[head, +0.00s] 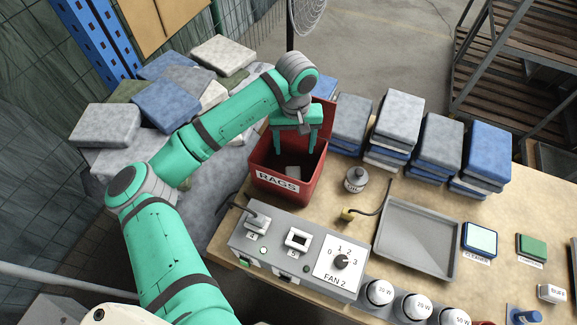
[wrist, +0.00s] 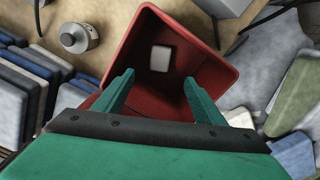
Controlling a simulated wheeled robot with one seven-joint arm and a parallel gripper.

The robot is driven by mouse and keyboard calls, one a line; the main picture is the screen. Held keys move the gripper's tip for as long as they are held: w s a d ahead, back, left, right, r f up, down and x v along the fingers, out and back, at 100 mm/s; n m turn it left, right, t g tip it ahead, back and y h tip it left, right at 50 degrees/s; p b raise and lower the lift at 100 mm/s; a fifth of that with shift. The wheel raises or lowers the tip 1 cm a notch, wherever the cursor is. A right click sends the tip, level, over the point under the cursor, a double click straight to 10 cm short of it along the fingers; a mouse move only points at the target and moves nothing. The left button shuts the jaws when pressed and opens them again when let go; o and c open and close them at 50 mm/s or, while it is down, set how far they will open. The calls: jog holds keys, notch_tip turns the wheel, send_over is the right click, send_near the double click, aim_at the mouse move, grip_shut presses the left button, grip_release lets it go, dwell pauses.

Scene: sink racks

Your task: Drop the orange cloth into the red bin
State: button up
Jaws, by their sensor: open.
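The red bin (head: 316,178) stands on the table, with a label reading RAGS on its front and its lid tipped up at the back. It also shows in the wrist view (wrist: 205,60). My gripper (head: 297,146) is open over the bin's mouth, with its two green fingers pointing down and apart. The wrist view shows the fingers (wrist: 158,78) with nothing between them. A small pale grey piece (head: 292,172) lies inside the bin, also seen in the wrist view (wrist: 160,58). I see no orange cloth in either view.
Stacks of folded grey and blue cloths (head: 397,118) stand right of the bin. A heap of cloths (head: 167,105) lies to its left.

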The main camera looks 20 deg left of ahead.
notch_tip(320, 180, up, 10)
jog(key=shift+r, duration=0.2)
dwell(0.7)
